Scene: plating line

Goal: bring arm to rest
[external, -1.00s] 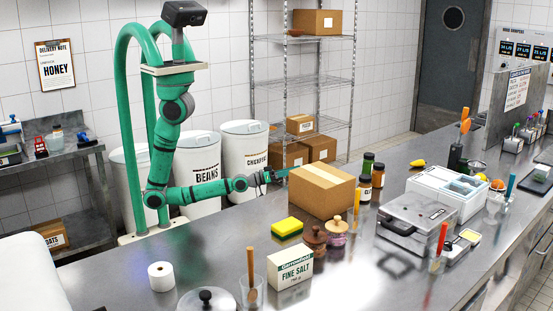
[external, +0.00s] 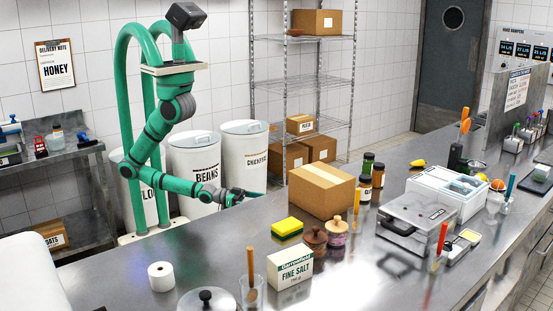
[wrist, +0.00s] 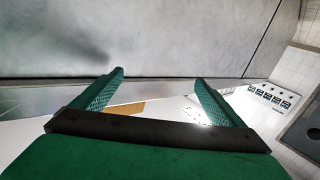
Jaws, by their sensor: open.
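My green arm (external: 173,185) reaches out low over the far edge of the steel counter (external: 205,255). My gripper (external: 260,194) is at its end, left of the large cardboard box (external: 321,187) and apart from it. In the wrist view, the two green fingers of my gripper (wrist: 158,78) stand wide apart with nothing held between them. The fingers are small and partly hard to make out in the external view.
White bins (external: 195,170) stand behind my arm. Dark-lidded jars (external: 365,188) stand right of the cardboard box. The counter's left middle is clear.

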